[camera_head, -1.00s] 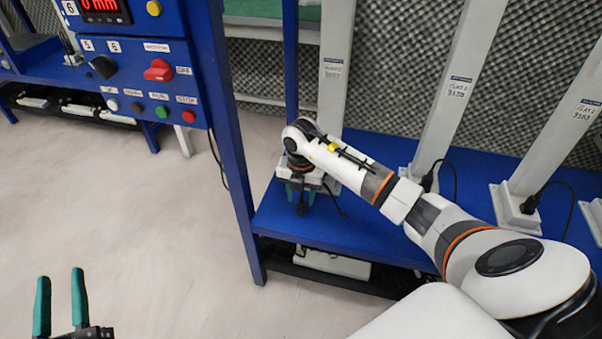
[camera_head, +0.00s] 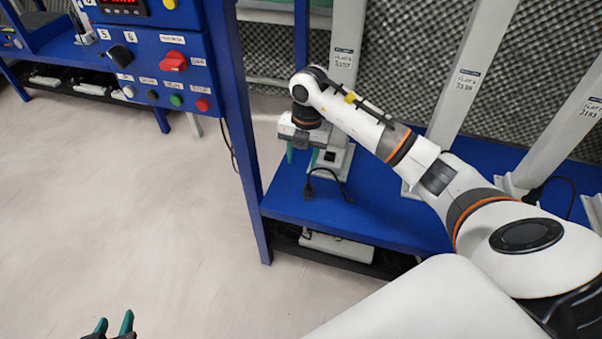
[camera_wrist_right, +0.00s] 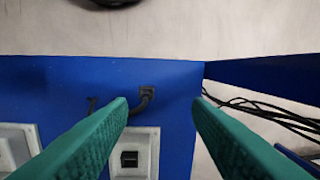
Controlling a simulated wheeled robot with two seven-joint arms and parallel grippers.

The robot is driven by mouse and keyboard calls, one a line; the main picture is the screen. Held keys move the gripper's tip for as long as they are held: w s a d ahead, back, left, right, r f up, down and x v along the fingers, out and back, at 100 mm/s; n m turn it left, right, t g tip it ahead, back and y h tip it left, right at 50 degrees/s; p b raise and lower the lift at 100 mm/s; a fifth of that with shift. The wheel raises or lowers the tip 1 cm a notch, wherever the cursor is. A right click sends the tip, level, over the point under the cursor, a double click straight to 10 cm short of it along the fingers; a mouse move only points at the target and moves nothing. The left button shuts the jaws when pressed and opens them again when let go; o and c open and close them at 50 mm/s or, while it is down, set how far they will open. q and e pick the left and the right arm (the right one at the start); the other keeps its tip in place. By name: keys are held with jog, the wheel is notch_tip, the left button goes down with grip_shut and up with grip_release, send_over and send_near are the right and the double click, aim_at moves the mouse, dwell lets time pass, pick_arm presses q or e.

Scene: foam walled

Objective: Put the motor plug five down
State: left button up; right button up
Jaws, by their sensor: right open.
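The black motor plug (camera_head: 308,191) lies on the blue shelf, its cable curving to the right. In the right wrist view the plug (camera_wrist_right: 147,92) rests on the blue surface beyond my fingertips, apart from them. My right gripper (camera_head: 302,156) is open and empty above the shelf; its two green fingers (camera_wrist_right: 160,105) stand wide apart in the wrist view. A black socket (camera_head: 330,155) on the grey post foot is empty; it also shows in the wrist view (camera_wrist_right: 130,159). My left gripper (camera_head: 115,324) is at the bottom left edge, fingers apart and empty.
Grey posts (camera_head: 468,85) with labels stand along the blue shelf (camera_head: 390,229), with another plugged cable (camera_head: 533,194) at the right. A blue control panel (camera_head: 165,55) and upright frame stand to the left. The floor in front is clear.

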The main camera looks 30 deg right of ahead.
jog(key=s+a+r+n+t+y, duration=0.15)
jog(key=a+y, duration=0.45)
jog(key=a, duration=0.6)
jog(key=s+a+r+n+t+y, duration=0.1)
jog(key=s+a+r+n+y, duration=0.15)
jog(key=a+y, duration=0.6)
notch_tip(320, 180, up, 12)
jog(key=s+m+t, duration=0.1)
jog(key=m+t, duration=1.2)
jog(key=t, duration=0.2)
jog(key=d+f+m+t+h, duration=0.2)
jog(key=d+f+m+h, duration=0.25)
jog(key=m+h, duration=0.65)
jog(key=s+d+f+m+g+h, duration=0.2)
jog(key=s+f+m+g, duration=0.2)
jog(key=s+f+g, duration=0.4)
notch_tip(320, 180, down, 5)
jog(key=s, duration=0.3)
jog(key=shift+d+r+g, duration=0.15)
jog(key=shift+g, duration=0.2)
jog(key=shift+w, duration=0.1)
